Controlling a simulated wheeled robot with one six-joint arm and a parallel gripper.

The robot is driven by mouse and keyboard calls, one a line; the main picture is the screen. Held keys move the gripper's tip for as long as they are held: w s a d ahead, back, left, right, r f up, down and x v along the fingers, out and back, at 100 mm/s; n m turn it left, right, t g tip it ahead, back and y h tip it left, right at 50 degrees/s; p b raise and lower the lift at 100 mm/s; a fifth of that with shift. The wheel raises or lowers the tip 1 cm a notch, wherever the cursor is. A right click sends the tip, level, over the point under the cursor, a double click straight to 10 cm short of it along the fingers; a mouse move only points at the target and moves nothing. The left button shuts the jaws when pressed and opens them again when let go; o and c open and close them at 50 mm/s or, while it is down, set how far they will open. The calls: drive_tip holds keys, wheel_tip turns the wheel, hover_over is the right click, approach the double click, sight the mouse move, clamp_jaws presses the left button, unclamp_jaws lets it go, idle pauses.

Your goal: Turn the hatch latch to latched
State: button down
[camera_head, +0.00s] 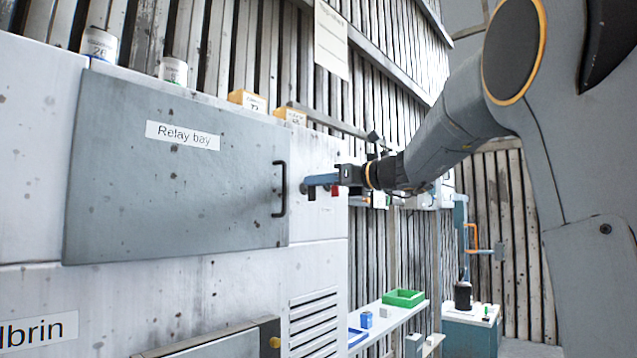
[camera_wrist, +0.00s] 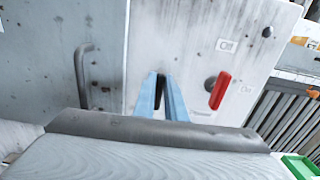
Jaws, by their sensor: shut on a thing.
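The grey hatch (camera_head: 175,170), labelled "Relay bay", lies against the pale cabinet front, with a black bar handle (camera_head: 280,189) near its right edge. The handle also shows at left in the wrist view (camera_wrist: 84,75). My gripper (camera_head: 310,182) reaches in from the right, its blue fingers just right of the hatch edge. In the wrist view my gripper (camera_wrist: 161,80) is closed around a small dark part, the hatch latch (camera_wrist: 160,80), at the cabinet face.
A red lever (camera_wrist: 220,90) on a dark pivot sits close right of my fingers, with small labels around it. A dark knob (camera_wrist: 267,31) is further right. A shelf with a green bin (camera_head: 404,298) stands lower right. Jars and yellow boxes (camera_head: 247,100) stand on the cabinet top.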

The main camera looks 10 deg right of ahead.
drive_tip(key=shift+f+n+b, duration=0.15)
drive_tip(key=shift+n+b, duration=0.15)
drive_tip(key=shift+b, duration=0.15)
drive_tip(key=n+b, duration=0.4)
drive_tip(key=b, duration=0.2)
drive_tip(key=f+n+b, duration=0.1)
drive_tip(key=n+b, duration=0.4)
drive_tip(key=b, duration=0.1)
drive_tip(key=a+n+b, duration=0.1)
drive_tip(key=n+b, duration=0.3)
drive_tip(key=b, duration=0.1)
drive_tip(key=shift+s+a+f+n+b, duration=0.1)
drive_tip(key=shift+s+f+n+b, duration=0.2)
drive_tip(key=shift+s+b, duration=0.1)
drive_tip(key=n+b, duration=0.3)
drive_tip(key=shift+n+b, duration=0.35)
drive_tip(key=shift+n, duration=0.05)
drive_tip(key=c, duration=1.8)
unclamp_jaws()
drive_tip(key=shift+s, duration=0.1)
